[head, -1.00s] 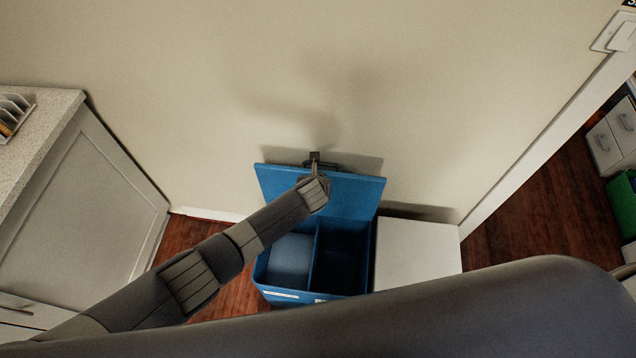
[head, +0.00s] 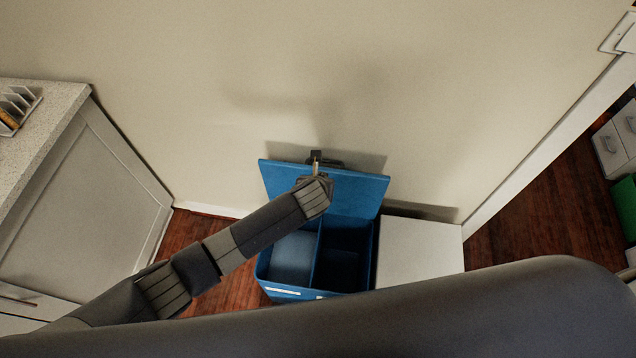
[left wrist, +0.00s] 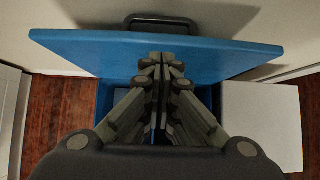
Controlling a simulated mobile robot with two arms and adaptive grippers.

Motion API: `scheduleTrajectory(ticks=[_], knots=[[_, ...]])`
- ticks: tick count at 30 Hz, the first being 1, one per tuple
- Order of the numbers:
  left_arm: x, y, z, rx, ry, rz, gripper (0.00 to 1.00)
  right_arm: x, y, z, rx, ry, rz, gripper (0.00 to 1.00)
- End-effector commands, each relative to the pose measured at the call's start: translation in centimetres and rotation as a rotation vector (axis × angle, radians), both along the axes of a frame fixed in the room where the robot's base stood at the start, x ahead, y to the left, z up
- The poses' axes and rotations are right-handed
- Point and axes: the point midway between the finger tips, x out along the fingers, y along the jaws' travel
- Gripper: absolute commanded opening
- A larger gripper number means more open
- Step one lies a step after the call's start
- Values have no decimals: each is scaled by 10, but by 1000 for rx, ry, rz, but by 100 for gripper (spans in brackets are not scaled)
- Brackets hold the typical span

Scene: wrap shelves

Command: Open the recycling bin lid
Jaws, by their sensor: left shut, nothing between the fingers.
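The blue recycling bin (head: 318,293) stands against the wall with two compartments showing. Its blue lid (head: 352,192) is raised and leans up near the wall, with a dark handle at its far edge. In the left wrist view the lid (left wrist: 220,57) spans the picture, with the dark handle (left wrist: 157,19) beyond it. My left gripper (head: 316,162) is at the lid's upper part, near the handle. In the left wrist view the left gripper (left wrist: 155,60) is shut and empty, its fingertips over the lid; whether they touch it I cannot tell. My right gripper is not in view.
A white box-like unit (head: 420,255) stands right of the bin. A grey cabinet with a speckled counter (head: 50,110) is at the left. Wooden floor (head: 190,236) shows between. A doorway with white drawers (head: 612,150) and a green bin (head: 625,205) is at the right.

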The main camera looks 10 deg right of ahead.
Motion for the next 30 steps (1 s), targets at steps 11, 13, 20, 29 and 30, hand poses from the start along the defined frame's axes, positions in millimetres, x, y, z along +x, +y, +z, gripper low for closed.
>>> scheduleTrajectory(ticks=[11,13,20,29,30], knots=[[-28,9,35,-1,0,-1,0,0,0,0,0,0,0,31],[-31,9,40,-2,0,-1,0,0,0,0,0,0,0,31],[-36,11,45,0,1,-1,0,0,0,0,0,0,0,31],[-35,21,24,-76,54,111,0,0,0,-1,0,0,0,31],[-35,26,13,-118,84,175,0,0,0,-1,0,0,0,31]])
